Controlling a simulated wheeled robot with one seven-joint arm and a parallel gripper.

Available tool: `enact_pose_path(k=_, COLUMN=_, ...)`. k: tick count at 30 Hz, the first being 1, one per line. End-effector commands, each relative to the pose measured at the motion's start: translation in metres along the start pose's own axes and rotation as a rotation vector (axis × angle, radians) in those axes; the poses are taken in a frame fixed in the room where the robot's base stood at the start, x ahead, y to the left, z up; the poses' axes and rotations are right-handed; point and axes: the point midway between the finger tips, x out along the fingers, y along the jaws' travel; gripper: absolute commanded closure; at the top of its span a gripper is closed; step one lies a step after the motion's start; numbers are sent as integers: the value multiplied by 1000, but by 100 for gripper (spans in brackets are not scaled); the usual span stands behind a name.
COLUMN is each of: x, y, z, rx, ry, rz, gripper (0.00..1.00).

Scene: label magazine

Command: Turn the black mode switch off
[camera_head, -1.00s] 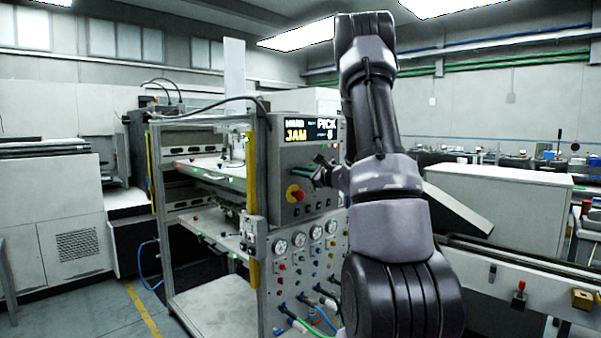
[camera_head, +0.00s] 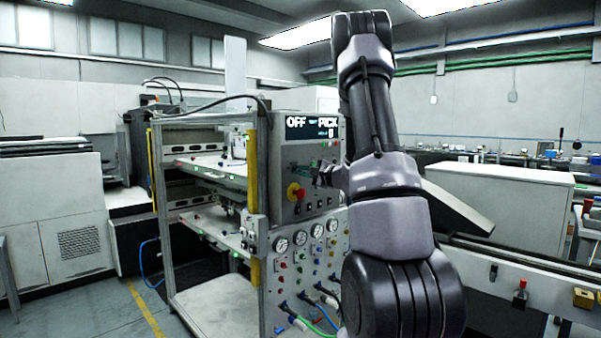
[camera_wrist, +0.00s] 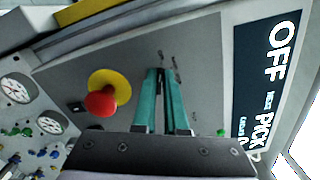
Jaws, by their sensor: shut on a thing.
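The grey control panel (camera_head: 280,155) stands on the front of the machine frame, left of my arm. Its display (camera_head: 312,127) reads OFF and PICK; it also shows in the wrist view (camera_wrist: 268,80), turned on its side. My gripper (camera_wrist: 163,82) has its green fingers close together at the panel face. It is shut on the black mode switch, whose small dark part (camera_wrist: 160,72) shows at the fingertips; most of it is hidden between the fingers. In the head view my gripper (camera_head: 308,168) is partly hidden by my own arm.
A red and yellow emergency stop button (camera_wrist: 102,100) sits close beside the fingers. Several gauges (camera_head: 300,238), small knobs and hoses lie below the panel. A yellow post (camera_head: 253,180) stands at the frame's edge. A conveyor (camera_head: 520,265) runs at the right.

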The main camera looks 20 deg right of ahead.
Motion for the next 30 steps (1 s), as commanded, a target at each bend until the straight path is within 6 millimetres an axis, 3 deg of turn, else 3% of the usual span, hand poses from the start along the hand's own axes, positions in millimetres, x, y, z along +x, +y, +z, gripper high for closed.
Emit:
enact_pose_path(k=9, x=-1, y=2, z=-1, rx=0, ry=2, rz=4, gripper=100)
enact_pose_path(k=10, x=-1, y=2, z=-1, rx=0, ry=2, rz=4, gripper=82)
enact_pose_path(k=12, x=-1, y=2, z=-1, rx=1, ry=2, rz=3, gripper=60)
enact_pose_path(k=23, x=-3, y=0, z=0, rx=1, ry=2, rz=1, gripper=60)
enact_pose_path(k=30, x=-41, y=0, z=-1, rx=1, ry=5, rz=0, gripper=60)
